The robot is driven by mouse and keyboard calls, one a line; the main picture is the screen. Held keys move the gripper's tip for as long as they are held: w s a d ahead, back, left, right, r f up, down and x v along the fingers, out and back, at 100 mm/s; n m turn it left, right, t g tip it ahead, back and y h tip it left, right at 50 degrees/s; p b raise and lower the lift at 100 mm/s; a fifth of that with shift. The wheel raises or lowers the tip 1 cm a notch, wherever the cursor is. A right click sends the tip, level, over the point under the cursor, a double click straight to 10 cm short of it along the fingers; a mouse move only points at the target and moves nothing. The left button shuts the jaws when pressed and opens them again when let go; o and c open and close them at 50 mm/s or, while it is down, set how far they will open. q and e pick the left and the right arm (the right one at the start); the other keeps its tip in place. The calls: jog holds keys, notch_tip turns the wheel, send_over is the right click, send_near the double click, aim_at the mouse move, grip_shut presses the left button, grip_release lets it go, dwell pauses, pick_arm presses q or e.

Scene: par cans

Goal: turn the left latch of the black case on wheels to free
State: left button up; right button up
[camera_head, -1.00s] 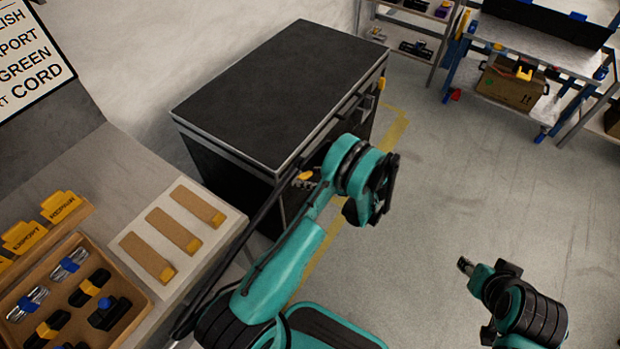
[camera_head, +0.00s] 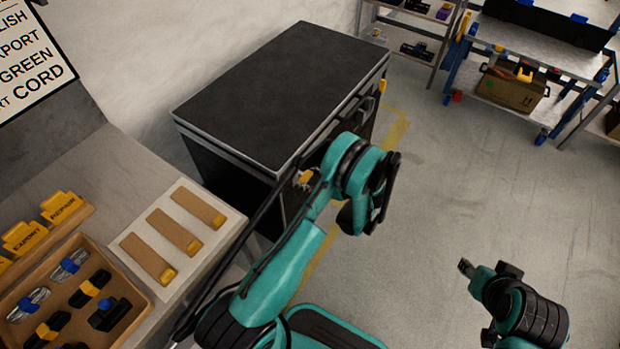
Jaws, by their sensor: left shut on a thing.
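The black case on wheels (camera_head: 285,85) stands against the wall with its lid closed and its latch side towards my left arm. Its left latch is a small yellow piece (camera_head: 306,177) on the front face, partly covered by my gripper. My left gripper (camera_head: 304,181) is at this latch and shut on it, with the fingers mostly hidden behind my wrist. The right latch (camera_head: 382,86), also yellow, shows at the far end of the front face, with nothing touching it. My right gripper (camera_head: 465,267) hangs over bare floor, away from the case; its opening is too small to judge.
A wooden tray (camera_head: 140,302) of connectors and a pale board (camera_head: 233,222) with tan strips lie on the bench at lower left. A blue-framed cart (camera_head: 535,57) with a cardboard box (camera_head: 510,88) stands at upper right. The floor right of the case is clear.

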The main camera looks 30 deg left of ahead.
pick_arm(q)
jog(key=shift+w, duration=0.1)
jog(key=o, duration=1.2)
jog(key=shift+c, duration=0.2)
jog(key=v, duration=1.2)
